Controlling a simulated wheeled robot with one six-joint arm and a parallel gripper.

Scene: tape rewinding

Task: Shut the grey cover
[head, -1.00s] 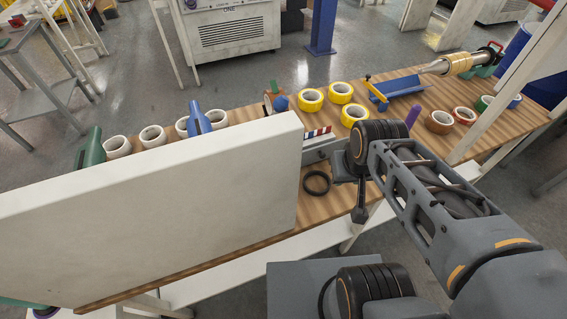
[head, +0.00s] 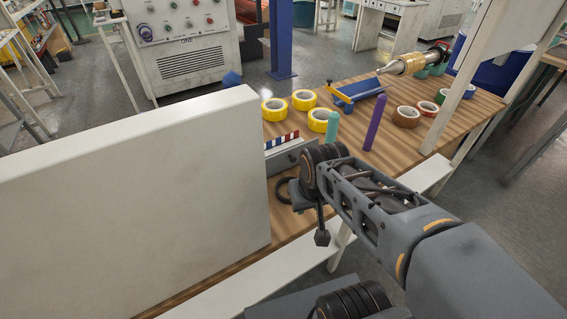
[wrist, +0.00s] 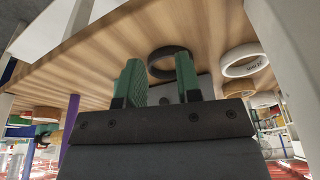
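A grey box-like part (head: 288,155) with a red, white and blue striped strip stands on the wooden table, partly hidden by a large off-white panel and my arm. It may be the grey cover; I cannot tell whether it is open. In the wrist view a grey surface (wrist: 203,88) shows behind the fingers. My gripper (wrist: 158,82) has green fingers set apart with nothing held between them.
The large off-white panel (head: 130,200) blocks the left side. A dark ring (wrist: 168,62) lies near my fingers.

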